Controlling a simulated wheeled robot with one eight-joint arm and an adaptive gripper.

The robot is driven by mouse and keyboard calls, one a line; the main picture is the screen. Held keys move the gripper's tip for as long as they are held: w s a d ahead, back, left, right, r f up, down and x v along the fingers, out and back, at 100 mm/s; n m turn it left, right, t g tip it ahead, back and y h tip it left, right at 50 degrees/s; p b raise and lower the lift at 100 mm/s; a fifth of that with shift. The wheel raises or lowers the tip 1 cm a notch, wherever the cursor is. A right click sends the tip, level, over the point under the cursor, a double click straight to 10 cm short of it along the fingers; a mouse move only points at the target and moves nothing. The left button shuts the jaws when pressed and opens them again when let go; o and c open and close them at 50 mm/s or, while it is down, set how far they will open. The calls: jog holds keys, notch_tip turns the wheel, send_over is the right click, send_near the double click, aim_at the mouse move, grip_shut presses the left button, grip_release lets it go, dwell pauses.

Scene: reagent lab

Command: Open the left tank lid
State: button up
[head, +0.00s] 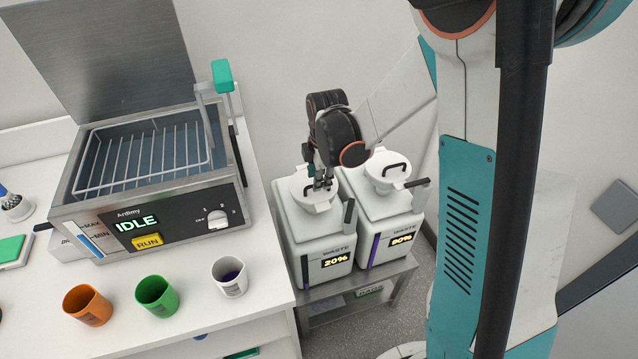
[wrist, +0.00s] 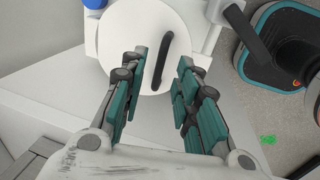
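The left waste tank (head: 322,250) is white and its display reads 20%. Its round white lid (head: 318,203) lies flat on top and looks closed. My gripper (head: 322,184) points down over this lid. In the wrist view my gripper (wrist: 160,85) is open, with one finger on each side of the lid's black bar handle (wrist: 163,60). The handle stands between the fingers with gaps on both sides. The white lid (wrist: 125,32) fills the upper middle of that view. In the head view the handle is mostly hidden behind my gripper.
At left, a white counter (head: 215,320) holds a bath marked IDLE (head: 150,222) and orange, green and white cups.

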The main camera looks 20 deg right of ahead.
jog(key=shift+w+f, duration=0.15)
jog(key=shift+f, duration=0.75)
grip_shut()
jog(key=shift+r, duration=0.1)
